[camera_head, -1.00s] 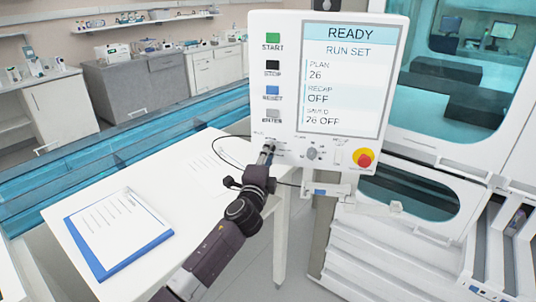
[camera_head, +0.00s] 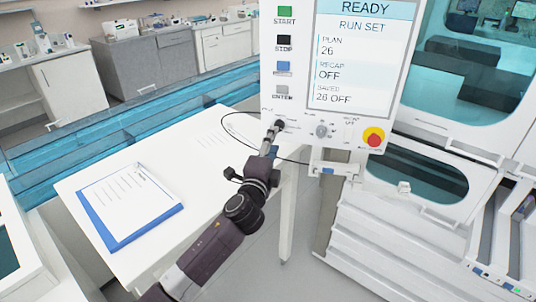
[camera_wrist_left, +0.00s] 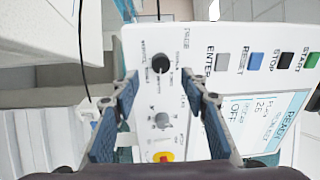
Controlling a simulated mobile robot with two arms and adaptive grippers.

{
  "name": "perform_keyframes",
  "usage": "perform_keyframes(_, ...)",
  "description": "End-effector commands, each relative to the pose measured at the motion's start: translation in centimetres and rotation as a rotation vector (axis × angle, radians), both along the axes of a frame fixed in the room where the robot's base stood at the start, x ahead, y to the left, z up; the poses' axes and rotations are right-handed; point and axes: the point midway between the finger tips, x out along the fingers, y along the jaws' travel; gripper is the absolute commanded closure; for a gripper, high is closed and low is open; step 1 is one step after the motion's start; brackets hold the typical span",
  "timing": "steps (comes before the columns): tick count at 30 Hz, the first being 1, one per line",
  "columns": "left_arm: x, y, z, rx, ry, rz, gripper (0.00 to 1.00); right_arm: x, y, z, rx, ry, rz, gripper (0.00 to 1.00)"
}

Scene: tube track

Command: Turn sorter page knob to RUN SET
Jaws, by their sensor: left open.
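The sorter's control panel (camera_head: 350,60) stands upright, with READY and RUN SET on its screen (camera_head: 362,55). The black page knob (camera_wrist_left: 160,63) is at the panel's lower corner in the left wrist view, with small labels around it that I cannot read surely. In the head view the knob (camera_head: 279,124) is partly hidden at my left gripper's tip. My left gripper (camera_wrist_left: 160,82) is open, its two blue-padded fingers apart. The knob shows between and just beyond the fingertips, and I see no finger closed on it. My right gripper does not show.
A grey knob (camera_head: 321,131) and a red stop button (camera_head: 373,138) on a yellow base sit beside the page knob. START, STOP and other buttons line the screen's left. A white table (camera_head: 170,180) with a blue clipboard (camera_head: 172,212) stands left. A thin black cable hangs near the gripper.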

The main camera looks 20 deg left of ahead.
Motion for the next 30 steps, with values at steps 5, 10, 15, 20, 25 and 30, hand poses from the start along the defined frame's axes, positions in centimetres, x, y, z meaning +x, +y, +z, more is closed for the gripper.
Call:
perform_keyframes(5, -3.2, -0.3, -0.2, 0.001, 0.0, -0.001, 0.59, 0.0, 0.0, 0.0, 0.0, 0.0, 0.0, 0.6)
perform_keyframes(10, -5.2, -0.4, -0.4, 0.001, 0.001, 0.0, 0.59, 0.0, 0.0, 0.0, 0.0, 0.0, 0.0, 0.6)
perform_keyframes(15, -5.9, -0.4, -0.4, 0.001, 0.001, 0.0, 0.59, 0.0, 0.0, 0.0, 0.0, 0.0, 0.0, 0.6)
perform_keyframes(20, -5.9, -0.5, -0.3, 0.001, 0.0, 0.0, 0.59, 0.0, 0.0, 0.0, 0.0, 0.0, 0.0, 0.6)
perform_keyframes(25, -5.9, -0.5, -0.3, 0.001, 0.0, 0.0, 0.59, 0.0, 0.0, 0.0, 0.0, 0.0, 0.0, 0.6)
perform_keyframes(30, -5.8, -0.4, -1.4, -0.008, 0.017, 0.0, 0.59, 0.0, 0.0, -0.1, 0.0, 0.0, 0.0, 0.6)
